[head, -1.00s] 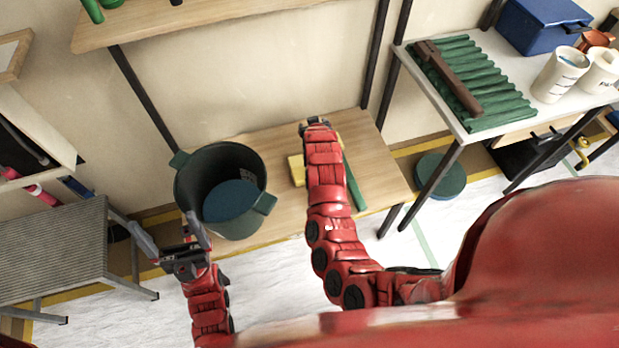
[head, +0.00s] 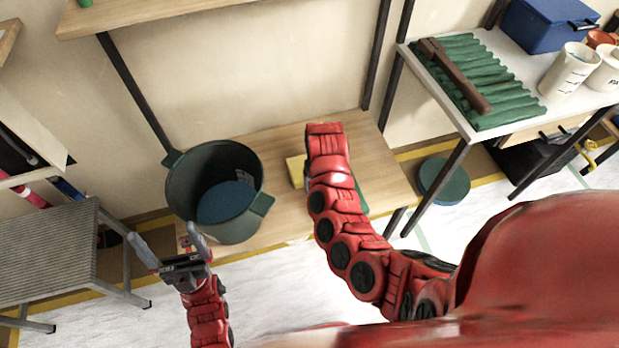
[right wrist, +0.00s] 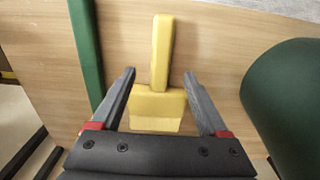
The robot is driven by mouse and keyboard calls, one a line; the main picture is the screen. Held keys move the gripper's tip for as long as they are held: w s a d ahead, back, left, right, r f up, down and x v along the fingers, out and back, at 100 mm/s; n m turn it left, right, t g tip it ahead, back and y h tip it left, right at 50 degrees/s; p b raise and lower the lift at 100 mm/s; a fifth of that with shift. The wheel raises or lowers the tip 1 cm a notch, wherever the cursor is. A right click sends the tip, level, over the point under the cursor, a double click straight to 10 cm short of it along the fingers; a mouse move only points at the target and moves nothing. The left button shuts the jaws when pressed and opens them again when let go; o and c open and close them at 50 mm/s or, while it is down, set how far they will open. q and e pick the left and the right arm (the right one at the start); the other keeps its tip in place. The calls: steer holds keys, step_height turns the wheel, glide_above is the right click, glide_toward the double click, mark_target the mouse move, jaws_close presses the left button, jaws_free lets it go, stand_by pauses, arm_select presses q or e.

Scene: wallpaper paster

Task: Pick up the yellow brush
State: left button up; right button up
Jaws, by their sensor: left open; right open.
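The yellow brush (right wrist: 158,108) lies on the wooden shelf in the right wrist view, its handle pointing up the picture and its wide head toward my gripper. My right gripper (right wrist: 160,85) is open, with one finger on each side of the brush and none seen touching it. In the head view only part of the yellow brush (head: 296,171) shows beside my right arm, which hides the rest and the right gripper itself. My left gripper (head: 170,243) is open and empty, in front of the dark green bucket.
The dark green bucket (head: 262,204) stands on the wooden shelf (head: 380,170), left of the brush. A long green object (right wrist: 87,45) lies on the brush's other side. A white table (head: 425,85) with a green ridged mat (head: 500,100) stands at the right.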

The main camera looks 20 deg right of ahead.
steer(key=shift+a+f+b, duration=0.1)
steer(key=shift+f+b, duration=0.35)
steer(key=shift+f, duration=3.6)
jaws_close()
